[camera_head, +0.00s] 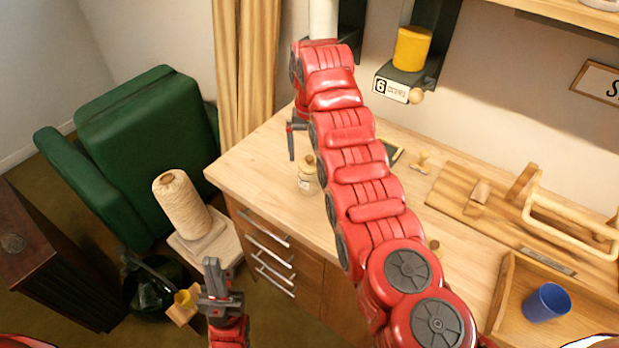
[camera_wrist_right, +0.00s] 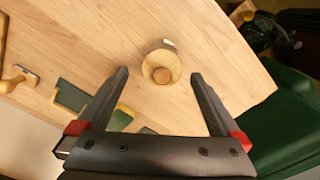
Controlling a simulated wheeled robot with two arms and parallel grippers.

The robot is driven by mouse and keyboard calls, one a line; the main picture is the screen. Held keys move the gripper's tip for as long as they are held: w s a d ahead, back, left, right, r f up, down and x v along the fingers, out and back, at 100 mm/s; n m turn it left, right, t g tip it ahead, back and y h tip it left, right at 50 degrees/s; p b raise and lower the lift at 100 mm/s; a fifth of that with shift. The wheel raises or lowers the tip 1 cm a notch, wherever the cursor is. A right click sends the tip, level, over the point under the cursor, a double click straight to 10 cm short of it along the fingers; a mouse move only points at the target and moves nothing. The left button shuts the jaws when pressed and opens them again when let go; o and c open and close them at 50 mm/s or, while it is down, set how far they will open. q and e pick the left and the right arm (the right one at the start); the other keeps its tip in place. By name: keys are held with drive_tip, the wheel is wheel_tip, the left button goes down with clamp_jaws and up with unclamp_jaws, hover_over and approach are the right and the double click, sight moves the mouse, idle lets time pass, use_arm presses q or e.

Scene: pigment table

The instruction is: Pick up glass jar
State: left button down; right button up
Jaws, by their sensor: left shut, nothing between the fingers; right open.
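The glass jar (camera_head: 307,178) stands upright near the left end of the wooden table, with a round cork-like stopper on top. In the right wrist view the jar (camera_wrist_right: 152,53) is seen from above, between and just beyond the fingertips. My right gripper (camera_head: 292,142) is open and empty above the table, partly hidden by my arm in the head view; its spread fingers (camera_wrist_right: 160,75) show clearly in the wrist view. My left gripper (camera_head: 213,270) is shut and empty, low in front of the table's left end.
A wooden board (camera_head: 450,195), a tray with a blue cup (camera_head: 547,303) and small dark-green pieces (camera_wrist_right: 70,97) are on the table. A yellow cylinder (camera_head: 412,48) sits on a wall shelf. A green armchair (camera_head: 150,150) and a yarn cone (camera_head: 182,203) stand left. Bare tabletop surrounds the jar.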

sight(309, 177)
wheel_tip(309, 177, down, 4)
drive_tip(key=shift+f+p, duration=0.15)
drive_tip(key=shift+p, duration=0.5)
drive_tip(key=shift+f, duration=0.2)
drive_tip(key=f+p, duration=0.1)
drive_tip(key=f, duration=0.1)
drive_tip(key=f+p, duration=0.1)
drive_tip(key=f, duration=0.1)
drive_tip(key=shift+a, duration=0.2)
drive_tip(key=shift+f, duration=0.45)
drive_tip(key=c, duration=1.6)
